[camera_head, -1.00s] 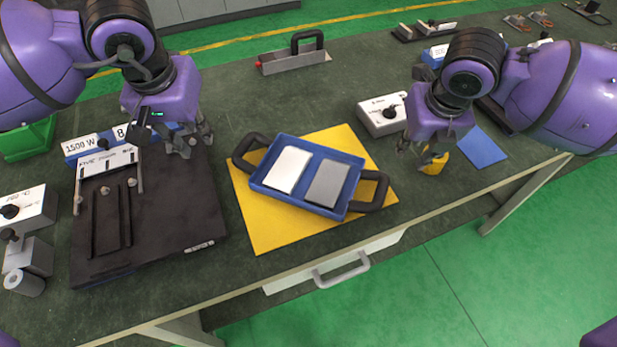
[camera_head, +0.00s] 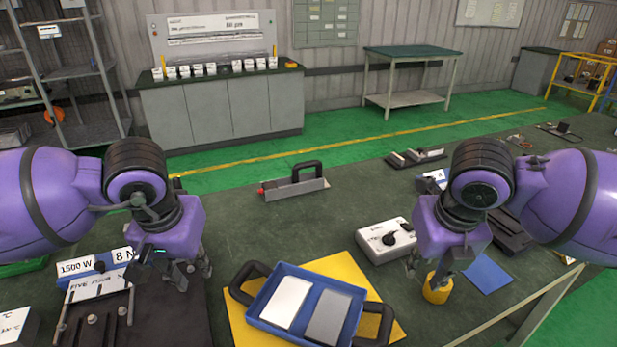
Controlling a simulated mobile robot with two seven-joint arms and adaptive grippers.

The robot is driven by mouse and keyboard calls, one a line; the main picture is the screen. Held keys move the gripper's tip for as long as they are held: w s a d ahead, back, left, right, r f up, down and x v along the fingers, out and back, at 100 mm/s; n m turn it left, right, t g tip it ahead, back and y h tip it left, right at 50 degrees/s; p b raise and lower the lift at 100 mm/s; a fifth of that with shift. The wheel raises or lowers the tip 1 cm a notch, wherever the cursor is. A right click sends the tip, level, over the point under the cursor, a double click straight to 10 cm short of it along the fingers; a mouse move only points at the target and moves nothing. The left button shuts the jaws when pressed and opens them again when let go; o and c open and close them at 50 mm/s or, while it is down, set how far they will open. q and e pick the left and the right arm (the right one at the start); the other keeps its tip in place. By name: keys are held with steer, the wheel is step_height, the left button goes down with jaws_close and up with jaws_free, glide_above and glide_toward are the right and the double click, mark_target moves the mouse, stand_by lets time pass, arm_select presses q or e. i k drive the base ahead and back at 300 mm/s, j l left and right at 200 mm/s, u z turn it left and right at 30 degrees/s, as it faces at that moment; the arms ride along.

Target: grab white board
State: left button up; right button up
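A white board (camera_head: 287,302) lies flat in the left part of a blue tray (camera_head: 318,276), beside a grey board (camera_head: 327,317). The tray has black handles at its two ends and sits on a yellow mat (camera_head: 232,317). My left gripper (camera_head: 190,279) hangs fingers down, left of the tray, near the edge of a dark fixture. Its fingers look apart and empty. My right gripper (camera_head: 428,274) hangs right of the tray, fingers apart, in front of or close beside a yellow cylinder (camera_head: 437,292). Neither gripper touches the white board.
A dark fixture (camera_head: 172,322) with labelled blocks lies at the lower left. A metal holder with a black handle (camera_head: 295,186) stands behind the tray. The table between them is clear.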

mark_target(282, 310)
steer(key=k, duration=1)
